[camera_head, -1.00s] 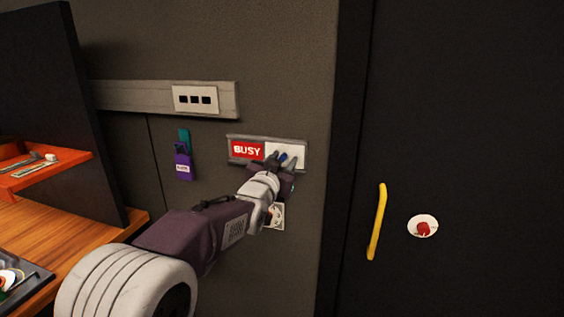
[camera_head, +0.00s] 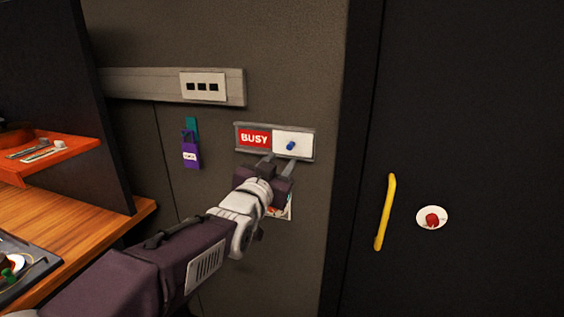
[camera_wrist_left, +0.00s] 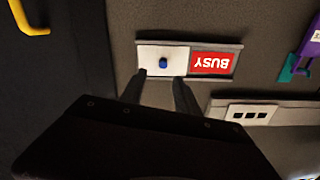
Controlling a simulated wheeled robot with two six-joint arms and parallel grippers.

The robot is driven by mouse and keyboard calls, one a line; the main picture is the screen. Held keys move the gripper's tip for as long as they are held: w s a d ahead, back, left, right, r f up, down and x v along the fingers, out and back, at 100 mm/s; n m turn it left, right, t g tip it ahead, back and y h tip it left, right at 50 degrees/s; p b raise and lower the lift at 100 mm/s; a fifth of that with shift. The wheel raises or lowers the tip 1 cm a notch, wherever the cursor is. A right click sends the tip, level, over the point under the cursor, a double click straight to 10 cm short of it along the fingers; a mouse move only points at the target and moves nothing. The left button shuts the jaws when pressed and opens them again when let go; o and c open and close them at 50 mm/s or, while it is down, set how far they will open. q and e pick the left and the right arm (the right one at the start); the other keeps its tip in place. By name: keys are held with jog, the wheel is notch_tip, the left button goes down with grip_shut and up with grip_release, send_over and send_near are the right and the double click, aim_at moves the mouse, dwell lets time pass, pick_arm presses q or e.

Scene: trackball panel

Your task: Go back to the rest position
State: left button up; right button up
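My left gripper (camera_head: 279,166) is open and empty, just below the wall sign. In the left wrist view its two fingers (camera_wrist_left: 161,84) stand apart with nothing between them. The sign has a grey frame, a red BUSY part (camera_head: 254,138) at the left and a white sliding cover (camera_head: 305,142) at the right with a blue knob (camera_head: 290,146). The fingers are apart from the knob. In the left wrist view the sign is upside down, with BUSY (camera_wrist_left: 211,62) at the right and the knob (camera_wrist_left: 163,63) at the left. My right gripper is not in view.
A black door with a yellow handle (camera_head: 385,212) and a red knob on a white disc (camera_head: 432,218) is at the right. A socket plate (camera_head: 203,87) and purple tag (camera_head: 190,151) are on the wall. A wooden desk (camera_head: 70,231) stands at the left.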

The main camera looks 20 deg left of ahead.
pick_arm(q)
notch_tip(320, 180, down, 12)
jog(key=s+r+g+p, duration=0.1)
jog(key=s+g+p, duration=0.2)
jog(key=g+p, duration=0.45)
jog(key=s+f+n+g+p, duration=0.2)
jog(key=s+f+g, duration=0.7)
jog(key=s+f, duration=0.7)
jog(key=s, duration=0.4)
jog(key=shift+s+f+n, duration=0.3)
jog(key=shift+n, duration=0.1)
